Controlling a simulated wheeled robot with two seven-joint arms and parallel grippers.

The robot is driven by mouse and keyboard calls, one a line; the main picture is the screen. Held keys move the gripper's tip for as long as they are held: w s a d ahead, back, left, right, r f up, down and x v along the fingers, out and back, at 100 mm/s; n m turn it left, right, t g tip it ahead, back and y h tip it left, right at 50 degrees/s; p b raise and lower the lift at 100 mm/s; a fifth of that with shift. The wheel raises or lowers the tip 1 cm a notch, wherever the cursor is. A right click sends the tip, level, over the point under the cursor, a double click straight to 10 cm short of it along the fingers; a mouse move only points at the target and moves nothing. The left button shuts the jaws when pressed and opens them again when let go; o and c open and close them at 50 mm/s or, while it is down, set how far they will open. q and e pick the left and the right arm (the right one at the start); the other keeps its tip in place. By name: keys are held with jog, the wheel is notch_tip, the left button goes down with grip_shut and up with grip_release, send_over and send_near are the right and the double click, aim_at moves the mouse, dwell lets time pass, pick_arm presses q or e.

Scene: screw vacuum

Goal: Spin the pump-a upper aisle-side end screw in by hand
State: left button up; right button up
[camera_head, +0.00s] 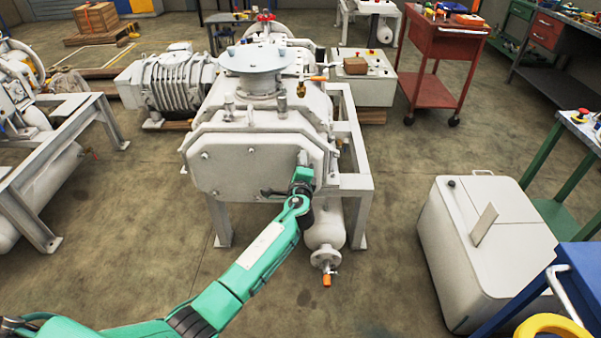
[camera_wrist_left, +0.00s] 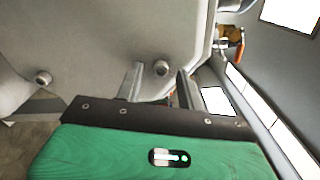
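The white pump (camera_head: 262,110) stands on a frame in the middle of the head view, its flat end plate (camera_head: 240,168) facing me. Several small screw heads sit around this plate. In the left wrist view one screw (camera_wrist_left: 161,68) shows between the two open fingers (camera_wrist_left: 158,82), with gaps on both sides. I cannot tell how deep it is seated. Another screw (camera_wrist_left: 43,78) shows farther left on the plate. My right gripper is not in view.
The pump's white frame (camera_head: 358,184) stands right of my gripper. A white cylinder (camera_head: 324,225) with an orange-tipped valve hangs below. A pale cabinet (camera_head: 480,250) stands at right, a red cart (camera_head: 440,60) behind.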

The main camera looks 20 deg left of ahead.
pick_arm(q)
jog(key=v, duration=1.3)
jog(key=shift+s, duration=0.3)
jog(key=shift+d, duration=0.1)
